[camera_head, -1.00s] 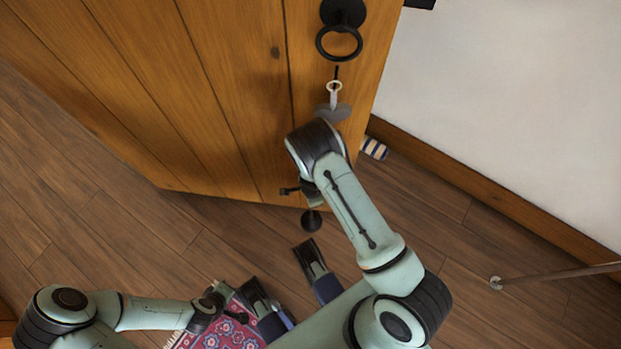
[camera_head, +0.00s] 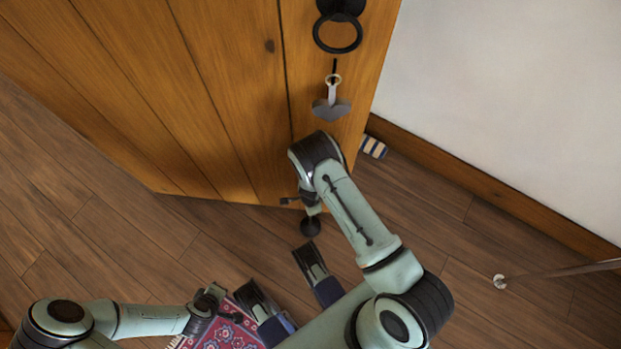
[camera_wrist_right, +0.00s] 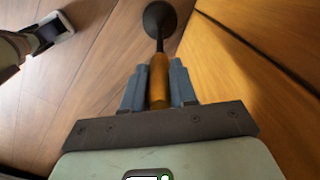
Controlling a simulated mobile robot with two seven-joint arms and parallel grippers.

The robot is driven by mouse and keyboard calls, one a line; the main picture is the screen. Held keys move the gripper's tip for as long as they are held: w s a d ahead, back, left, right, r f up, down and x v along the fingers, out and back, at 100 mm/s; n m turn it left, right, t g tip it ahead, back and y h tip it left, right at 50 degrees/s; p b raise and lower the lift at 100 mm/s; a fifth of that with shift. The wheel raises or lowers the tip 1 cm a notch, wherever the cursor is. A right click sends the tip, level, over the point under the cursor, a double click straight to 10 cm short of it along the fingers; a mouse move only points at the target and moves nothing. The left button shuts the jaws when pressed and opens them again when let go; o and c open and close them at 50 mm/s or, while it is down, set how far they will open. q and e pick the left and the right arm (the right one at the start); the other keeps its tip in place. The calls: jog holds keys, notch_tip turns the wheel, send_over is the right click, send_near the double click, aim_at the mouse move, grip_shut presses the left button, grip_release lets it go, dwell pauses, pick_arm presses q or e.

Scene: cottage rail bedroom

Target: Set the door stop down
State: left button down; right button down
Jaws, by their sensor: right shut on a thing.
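The door stop has a wooden handle (camera_wrist_right: 159,82), a thin black rod and a round black foot (camera_wrist_right: 160,17). My right gripper (camera_wrist_right: 158,88) is shut on the handle in the right wrist view. In the head view the black foot (camera_head: 310,227) shows just below the door's bottom edge, and my right wrist hides most of the handle. I cannot tell whether the foot touches the floor. My left gripper (camera_head: 207,305) is low at the left, apart from the door stop, and its fingers are not clear.
The wooden door (camera_head: 215,90) stands close beyond my right arm, with a black ring handle (camera_head: 337,33) and a grey heart tag (camera_head: 332,108). A striped item (camera_head: 373,146) lies by the skirting. A patterned rug (camera_head: 228,335) is at the bottom. Floor at right is mostly bare.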

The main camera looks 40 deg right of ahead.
pick_arm(q)
jog(key=shift+s+f, duration=0.1)
pick_arm(e)
jog(key=shift+f, duration=0.1)
jog(key=c, duration=0.9)
grip_release()
pick_arm(q)
jog(key=shift+s+f, duration=0.15)
jog(key=shift+s, duration=0.05)
